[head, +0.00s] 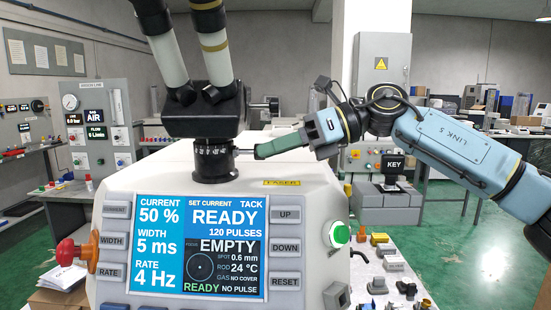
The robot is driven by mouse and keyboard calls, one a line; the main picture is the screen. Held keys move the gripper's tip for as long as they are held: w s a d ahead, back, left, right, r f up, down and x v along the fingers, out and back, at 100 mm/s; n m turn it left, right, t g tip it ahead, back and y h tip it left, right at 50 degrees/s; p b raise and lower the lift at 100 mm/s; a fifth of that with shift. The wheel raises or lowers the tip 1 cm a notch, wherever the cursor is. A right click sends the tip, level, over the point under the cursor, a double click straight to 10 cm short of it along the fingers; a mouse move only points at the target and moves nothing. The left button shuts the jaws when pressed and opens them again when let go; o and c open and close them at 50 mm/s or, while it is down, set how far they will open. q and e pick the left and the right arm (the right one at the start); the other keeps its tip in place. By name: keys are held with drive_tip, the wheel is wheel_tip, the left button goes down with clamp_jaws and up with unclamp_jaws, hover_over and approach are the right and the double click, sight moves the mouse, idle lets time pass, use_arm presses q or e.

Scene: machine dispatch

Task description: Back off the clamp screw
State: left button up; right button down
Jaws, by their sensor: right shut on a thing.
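The black collar (213,160) with white scale marks sits under the dark microscope head (205,110), above the machine's panel. My right gripper (318,133) comes in from the right and is shut on a green-handled tool (282,145). My left gripper is not in view.
The machine's display (197,246) reads READY and EMPTY. A red knob (70,252) sticks out at the left and a green button (340,234) at the right. A small knob (270,104) juts from the head above the tool. A grey KEY box (388,203) stands behind.

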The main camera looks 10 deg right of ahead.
drive_tip(key=shift+n+t+b, duration=0.3)
drive_tip(key=shift+n+b, duration=0.2)
drive_tip(key=shift+r, duration=0.1)
drive_tip(key=c, duration=1.2)
unclamp_jaws()
drive_tip(key=v, duration=1.3)
drive_tip(key=shift+d+b, duration=0.15)
drive_tip(key=shift+b, duration=0.15)
drive_tip(key=shift+s+r, duration=0.1)
drive_tip(key=shift+r, duration=0.1)
